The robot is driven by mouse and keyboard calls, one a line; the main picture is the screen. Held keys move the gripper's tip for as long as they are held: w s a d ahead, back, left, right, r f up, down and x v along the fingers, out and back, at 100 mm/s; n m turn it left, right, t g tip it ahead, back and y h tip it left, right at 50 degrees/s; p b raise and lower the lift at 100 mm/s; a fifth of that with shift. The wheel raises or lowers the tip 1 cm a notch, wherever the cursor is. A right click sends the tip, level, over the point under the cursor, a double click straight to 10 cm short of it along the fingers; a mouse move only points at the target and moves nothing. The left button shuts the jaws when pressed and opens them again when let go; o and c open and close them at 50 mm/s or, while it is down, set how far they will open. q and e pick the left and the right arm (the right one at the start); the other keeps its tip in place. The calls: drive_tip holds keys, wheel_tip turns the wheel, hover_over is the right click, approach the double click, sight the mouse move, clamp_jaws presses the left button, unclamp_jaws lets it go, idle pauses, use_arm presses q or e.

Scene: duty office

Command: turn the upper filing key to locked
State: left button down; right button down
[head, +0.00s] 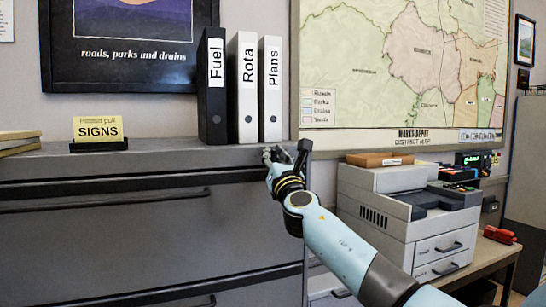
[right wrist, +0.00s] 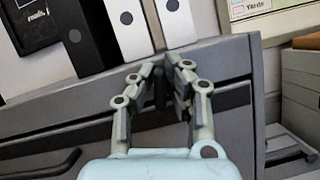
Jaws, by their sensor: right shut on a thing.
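The grey filing cabinet (head: 110,238) fills the lower left of the head view, with its upper drawer's long handle (head: 120,201). My right gripper (head: 284,157) is at the cabinet's upper right corner, just under the top edge. In the right wrist view its fingertips (right wrist: 165,84) close in front of the cabinet face, to the right of the drawer handle (right wrist: 45,168). The gripper is shut on the upper filing key, which the fingers hide. I cannot tell which way the key points. My left gripper is not in view.
Binders marked Fuel (head: 212,88), Rota (head: 242,88) and Plans (head: 271,90) stand on the cabinet top near my right gripper. A signs holder (head: 98,132) stands further left. A printer (head: 405,215) stands on a desk to the right, close beside my right arm.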

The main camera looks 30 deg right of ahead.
drive_tip(key=m+g+h, duration=0.1)
drive_tip(key=m, duration=0.2)
drive_tip(key=m+g+h, duration=0.1)
drive_tip(key=m+h, duration=0.1)
drive_tip(key=m, duration=0.1)
drive_tip(key=shift+f, duration=0.1)
drive_tip(key=m+g, duration=0.1)
drive_tip(key=m, duration=0.4)
drive_tip(key=shift+d+g+h+p, duration=0.15)
drive_tip(key=shift+g+h+p, duration=0.15)
drive_tip(key=shift+g, duration=0.1)
drive_tip(key=m+g, duration=0.1)
drive_tip(key=m, duration=0.2)
drive_tip(key=shift+f+m+g+p, duration=0.1)
drive_tip(key=shift+m+g+p, duration=0.2)
drive_tip(key=shift+m+p, duration=0.1)
drive_tip(key=shift+f+m+g+p, duration=0.2)
drive_tip(key=shift+m+g+p, duration=0.3)
drive_tip(key=shift+m, duration=1.2)
drive_tip(key=c, duration=1.4)
unclamp_jaws()
drive_tip(key=shift+d, duration=0.1)
drive_tip(key=shift+s, duration=0.15)
drive_tip(key=v, duration=1.2)
drive_tip(key=shift+r, duration=0.2)
